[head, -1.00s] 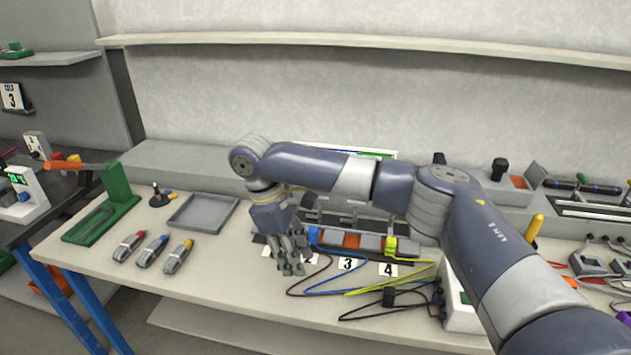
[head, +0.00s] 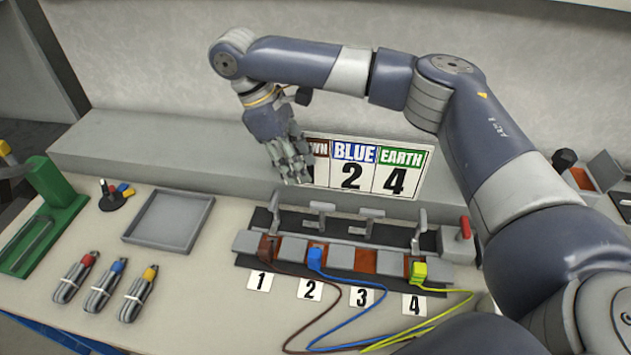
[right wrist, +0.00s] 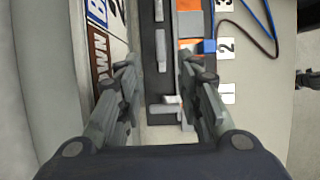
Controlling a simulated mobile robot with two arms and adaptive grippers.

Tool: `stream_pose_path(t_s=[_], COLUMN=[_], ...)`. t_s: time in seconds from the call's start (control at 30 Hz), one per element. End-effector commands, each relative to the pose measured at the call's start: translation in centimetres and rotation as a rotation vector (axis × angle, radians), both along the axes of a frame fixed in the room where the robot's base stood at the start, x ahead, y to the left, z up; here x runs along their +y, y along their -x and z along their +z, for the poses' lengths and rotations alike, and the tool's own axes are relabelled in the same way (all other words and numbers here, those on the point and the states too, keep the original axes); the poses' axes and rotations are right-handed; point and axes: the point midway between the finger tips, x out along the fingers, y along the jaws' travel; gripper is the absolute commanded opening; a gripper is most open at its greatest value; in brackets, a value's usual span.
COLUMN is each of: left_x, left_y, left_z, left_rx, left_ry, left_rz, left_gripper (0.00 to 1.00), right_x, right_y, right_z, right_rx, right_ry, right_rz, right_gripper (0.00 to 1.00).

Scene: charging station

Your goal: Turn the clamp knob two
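The clamp block (head: 340,254) has a row of grey T-shaped clamp knobs along its back, above labels 1 to 4. Clamp knob two (head: 320,212) stands behind the blue plug (head: 317,258) and label 2 (head: 310,290). My right gripper (head: 292,180) is raised behind and left of knob two, near knob one (head: 272,205), fingers pointing down. In the right wrist view the open fingers (right wrist: 158,68) are apart with nothing between them. A grey knob, seemingly knob two (right wrist: 160,50), shows beyond the fingertips. My left gripper is not in view.
A sign (head: 368,167) stands close behind the block, near my right gripper. A brown and a yellow-green plug (head: 419,272) are also seated, their wires trailing forward. A red-handled lever (head: 464,230) is at the right end. An empty grey tray (head: 170,220) lies left.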

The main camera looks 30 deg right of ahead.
Motion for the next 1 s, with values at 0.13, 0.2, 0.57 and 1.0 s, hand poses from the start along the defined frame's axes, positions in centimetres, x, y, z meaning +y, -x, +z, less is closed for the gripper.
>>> stream_pose_path(t_s=[0.13,0.2,0.57,1.0], left_x=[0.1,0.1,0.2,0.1], left_y=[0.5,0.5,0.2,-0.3], left_z=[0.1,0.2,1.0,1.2], left_rx=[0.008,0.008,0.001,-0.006], left_ry=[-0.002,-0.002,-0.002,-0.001], left_rz=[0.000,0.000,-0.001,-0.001], left_gripper=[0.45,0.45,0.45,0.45], right_x=[-0.3,-0.6,-2.6,-3.3], right_y=[0.2,0.4,2.0,2.6], right_z=[-0.8,-1.6,-7.6,-10.0], right_rx=[0.002,0.003,0.002,0.000], right_ry=[0.001,0.002,0.001,-0.001], right_rz=[0.001,0.001,-0.001,0.001], right_gripper=[0.33,0.33,0.33,0.33])
